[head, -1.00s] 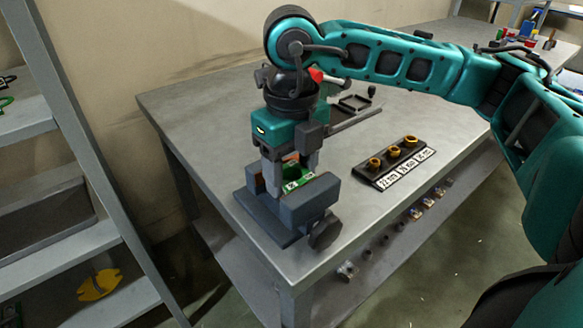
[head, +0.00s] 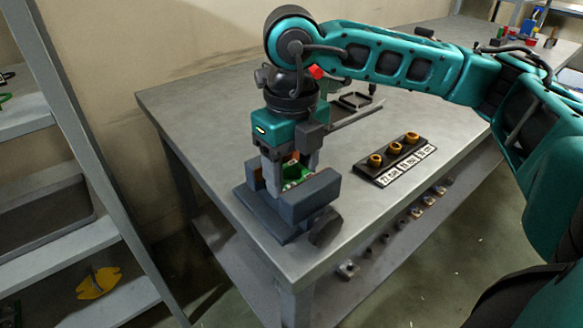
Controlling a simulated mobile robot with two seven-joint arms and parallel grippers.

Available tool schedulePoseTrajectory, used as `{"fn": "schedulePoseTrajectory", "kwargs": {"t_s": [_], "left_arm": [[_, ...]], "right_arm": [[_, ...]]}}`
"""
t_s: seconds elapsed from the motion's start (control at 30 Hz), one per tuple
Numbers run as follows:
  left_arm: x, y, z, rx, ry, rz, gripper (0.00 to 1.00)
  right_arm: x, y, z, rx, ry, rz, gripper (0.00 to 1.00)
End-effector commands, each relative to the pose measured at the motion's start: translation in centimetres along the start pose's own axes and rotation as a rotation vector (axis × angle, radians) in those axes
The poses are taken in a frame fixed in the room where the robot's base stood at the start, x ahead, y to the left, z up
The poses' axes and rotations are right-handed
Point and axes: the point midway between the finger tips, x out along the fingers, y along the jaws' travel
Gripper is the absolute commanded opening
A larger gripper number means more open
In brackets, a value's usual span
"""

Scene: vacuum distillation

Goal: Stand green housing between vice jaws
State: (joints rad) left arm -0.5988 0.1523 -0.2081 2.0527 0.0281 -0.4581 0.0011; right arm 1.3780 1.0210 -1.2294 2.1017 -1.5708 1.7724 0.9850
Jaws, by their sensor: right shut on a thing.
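The green housing (head: 295,173) is between the jaws of the grey vice (head: 310,195), low down and partly hidden behind the front jaw. The vice stands at the near left corner of the table, its dark round handle (head: 326,227) facing the front. My right gripper (head: 286,180) points straight down over the vice and is shut on the housing. Its fingers reach down between the jaws. I cannot tell whether the housing touches the vice bed. My left gripper is not in view.
A black block with several brass-coloured rings (head: 395,158) and white labels lies to the right on the grey table (head: 215,110). A dark tray (head: 355,101) lies behind the gripper. A grey shelf rack (head: 90,160) stands to the left.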

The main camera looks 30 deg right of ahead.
Motion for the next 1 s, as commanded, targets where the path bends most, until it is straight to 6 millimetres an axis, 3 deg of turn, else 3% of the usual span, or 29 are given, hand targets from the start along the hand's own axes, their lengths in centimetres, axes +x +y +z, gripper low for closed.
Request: {"fn": "schedulePoseTrajectory", "kwargs": {"t_s": [0.4, 0.43, 0.7, 0.87, 1.0], "left_arm": [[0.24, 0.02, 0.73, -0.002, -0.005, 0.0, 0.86], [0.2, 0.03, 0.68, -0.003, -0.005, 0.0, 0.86], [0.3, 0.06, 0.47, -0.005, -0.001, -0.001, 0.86], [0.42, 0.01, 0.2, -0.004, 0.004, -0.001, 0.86], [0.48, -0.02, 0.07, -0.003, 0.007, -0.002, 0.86]], "right_arm": [[0.53, 0.01, 0.02, 0.0, -0.001, 0.0, 0.01], [0.45, 0.01, 0.02, 0.0, -0.001, 0.0, 0.6], [0.45, 0.01, 0.01, 0.0, -0.001, 0.0, 0.86], [0.46, 0.01, 0.01, 0.0, -0.001, 0.0, 0.87], [0.51, 0.0, -0.01, 0.0, 0.001, 0.0, 0.98]]}}
